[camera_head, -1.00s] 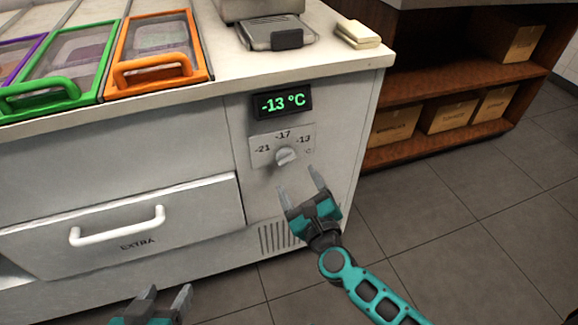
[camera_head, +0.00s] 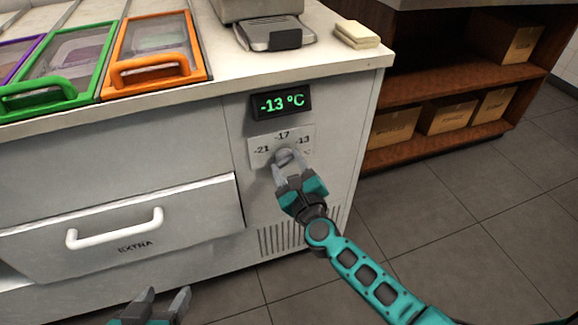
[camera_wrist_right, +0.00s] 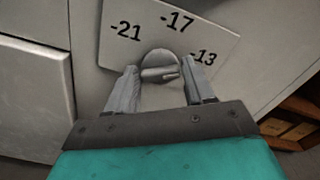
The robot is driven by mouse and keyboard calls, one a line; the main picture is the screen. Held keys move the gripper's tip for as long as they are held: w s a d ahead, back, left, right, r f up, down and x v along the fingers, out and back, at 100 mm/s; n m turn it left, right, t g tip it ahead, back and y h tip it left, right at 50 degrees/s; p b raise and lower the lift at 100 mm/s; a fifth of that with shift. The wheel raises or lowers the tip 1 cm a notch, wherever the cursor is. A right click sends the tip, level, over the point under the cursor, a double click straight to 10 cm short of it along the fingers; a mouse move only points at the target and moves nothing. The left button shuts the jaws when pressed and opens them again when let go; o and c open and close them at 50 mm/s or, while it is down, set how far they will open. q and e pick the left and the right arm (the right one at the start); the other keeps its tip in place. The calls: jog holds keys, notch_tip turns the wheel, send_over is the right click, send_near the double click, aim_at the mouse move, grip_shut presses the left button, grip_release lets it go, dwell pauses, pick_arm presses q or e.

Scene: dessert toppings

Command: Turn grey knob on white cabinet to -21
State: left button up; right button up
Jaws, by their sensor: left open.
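The grey knob (camera_head: 284,156) sits on a plate (camera_head: 262,142) marked -21, -17 and -13 on the white cabinet (camera_head: 215,150). In the right wrist view the knob (camera_wrist_right: 160,66) has its pointer turned toward the -13 side. The display (camera_head: 281,103) above it reads -13 °C. My right gripper (camera_head: 290,170) is at the knob. In the right wrist view its fingers (camera_wrist_right: 160,88) are open, one on each side just below the knob, with a gap between them. My left gripper (camera_head: 165,300) is open and empty at the bottom edge, low in front of the drawer.
A drawer marked EXTRA with a white handle (camera_head: 115,229) is left of the knob. Lidded bins, one with an orange frame (camera_head: 155,68), are set in the counter above. A brown shelf (camera_head: 440,100) with boxes stands to the right.

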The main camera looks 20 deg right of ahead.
jog(key=c, duration=0.6)
